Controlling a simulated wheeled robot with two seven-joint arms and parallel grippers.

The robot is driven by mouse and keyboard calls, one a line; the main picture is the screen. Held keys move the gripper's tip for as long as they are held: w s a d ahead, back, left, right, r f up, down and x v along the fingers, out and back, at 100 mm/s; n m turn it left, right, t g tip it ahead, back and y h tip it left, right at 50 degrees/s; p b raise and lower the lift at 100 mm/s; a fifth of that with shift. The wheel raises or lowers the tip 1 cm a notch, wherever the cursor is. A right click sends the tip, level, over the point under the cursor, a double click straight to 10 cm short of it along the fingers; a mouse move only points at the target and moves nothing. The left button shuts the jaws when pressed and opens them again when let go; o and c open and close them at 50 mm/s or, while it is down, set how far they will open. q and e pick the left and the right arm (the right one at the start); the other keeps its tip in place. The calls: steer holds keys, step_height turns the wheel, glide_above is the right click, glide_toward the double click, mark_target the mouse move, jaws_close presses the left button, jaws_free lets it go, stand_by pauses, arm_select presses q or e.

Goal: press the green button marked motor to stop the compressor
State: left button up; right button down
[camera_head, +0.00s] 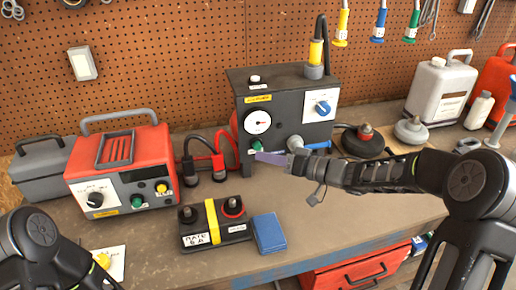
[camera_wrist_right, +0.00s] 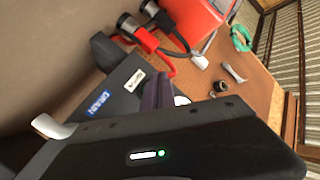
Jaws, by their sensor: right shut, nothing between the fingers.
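The compressor is a dark grey box (camera_head: 240,92) at the back middle of the bench, with a dial gauge, a blue knob and a white top button. A green button (camera_head: 257,144) sits low on its front left, below the gauge; its label is too small to read. My right gripper (camera_head: 262,157) is shut and empty, its fingertips just below and close to the green button; I cannot tell whether they touch. In the right wrist view its purplish fingers (camera_wrist_right: 157,92) lie before the grey front, near a "DRAIN" label (camera_wrist_right: 98,104). The green button cannot be made out there. My left gripper is out of view.
A red charger (camera_head: 150,147) with its own green and yellow buttons stands left. A battery with a yellow strap (camera_head: 213,222) and a blue box (camera_head: 269,233) lie in front. Black and red cables run between. A white jug (camera_head: 440,92) stands right.

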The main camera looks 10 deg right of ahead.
steer(key=shift+w+p, duration=0.45)
steer(key=shift+w+a+p, duration=0.1)
steer(key=shift+w+p, duration=0.25)
steer(key=shift+w, duration=0.35)
stand_by(1.0)
steer(key=shift+s, duration=1.2)
steer(key=shift+s+p, duration=0.1)
steer(key=shift+p, duration=0.2)
